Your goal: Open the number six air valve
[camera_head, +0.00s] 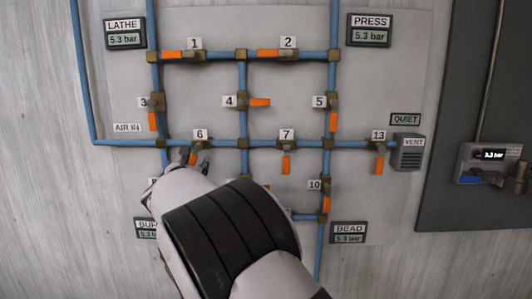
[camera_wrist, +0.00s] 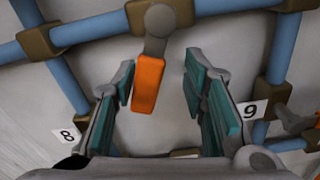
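The number six valve sits under its "6" label (camera_head: 200,134) on a horizontal blue pipe. Its orange handle (camera_head: 193,159) points down, across the pipe, and is partly hidden by my gripper (camera_head: 197,167) in the head view. In the wrist view the orange handle (camera_wrist: 148,84) hangs from a grey valve stem (camera_wrist: 158,22). My gripper (camera_wrist: 165,75) is open, with the handle between its teal-padded fingers. The handle is nearer the left finger, with a clear gap to the right finger. Contact with the left finger cannot be told.
Valve seven (camera_head: 287,163) is to the right, its handle down. Valve four (camera_head: 258,102) is above, its handle pointing right. Labels "8" (camera_wrist: 67,136) and "9" (camera_wrist: 251,110) flank my fingers in the wrist view. My arm covers the panel's lower middle.

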